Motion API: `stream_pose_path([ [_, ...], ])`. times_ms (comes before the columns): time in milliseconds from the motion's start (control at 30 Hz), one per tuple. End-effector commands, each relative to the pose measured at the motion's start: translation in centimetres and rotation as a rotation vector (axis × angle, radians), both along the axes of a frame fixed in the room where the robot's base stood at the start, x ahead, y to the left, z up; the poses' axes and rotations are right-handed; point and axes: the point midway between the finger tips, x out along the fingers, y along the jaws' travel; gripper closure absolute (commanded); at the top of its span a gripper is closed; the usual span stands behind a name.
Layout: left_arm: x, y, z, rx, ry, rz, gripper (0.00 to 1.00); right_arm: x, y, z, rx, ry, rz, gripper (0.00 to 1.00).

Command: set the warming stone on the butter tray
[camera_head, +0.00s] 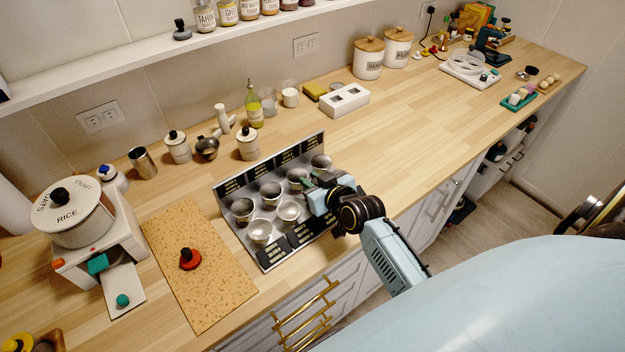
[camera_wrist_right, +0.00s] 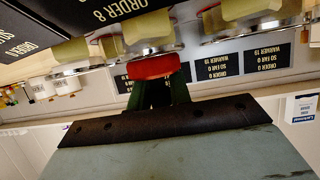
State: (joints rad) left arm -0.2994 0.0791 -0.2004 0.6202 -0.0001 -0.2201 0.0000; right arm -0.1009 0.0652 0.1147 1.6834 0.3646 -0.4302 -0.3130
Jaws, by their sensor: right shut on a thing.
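My right gripper (camera_head: 312,190) is over the right side of a metal rack of cups (camera_head: 250,245). In the right wrist view its dark green fingers (camera_wrist_right: 158,88) are shut on a red piece (camera_wrist_right: 153,66), close to the metal cups. I cannot tell for sure whether this piece is the warming stone; in the head view the gripper hides it. A red disc with a black knob (camera_head: 190,260) lies on the cork board (camera_head: 213,290). I cannot tell which thing is the butter tray. My left gripper is not in view.
Lidded jars (camera_head: 248,143), an oil bottle (camera_head: 254,108) and a white two-hole block (camera_head: 344,101) line the back. A green tray (camera_head: 519,98) lies far right. The counter (camera_head: 430,120) right of the rack is largely clear.

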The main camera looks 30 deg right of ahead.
Motion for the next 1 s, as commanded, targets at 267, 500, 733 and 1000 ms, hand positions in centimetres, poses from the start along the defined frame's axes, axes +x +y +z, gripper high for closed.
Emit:
stream_pose_path([
  [267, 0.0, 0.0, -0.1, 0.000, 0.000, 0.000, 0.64, 0.0, 0.0, -0.1, 0.000, 0.000, 0.000, 0.57],
  [500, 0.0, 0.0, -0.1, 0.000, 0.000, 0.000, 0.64, 0.0, 0.0, -0.2, 0.000, 0.001, 0.000, 0.55],
  [733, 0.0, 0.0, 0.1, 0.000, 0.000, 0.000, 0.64, -1.3, 0.0, 0.3, -0.001, 0.002, 0.000, 0.55],
  [1000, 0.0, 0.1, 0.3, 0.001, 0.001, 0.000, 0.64, -6.3, -0.2, 2.4, -0.003, 0.003, 0.001, 0.55],
])
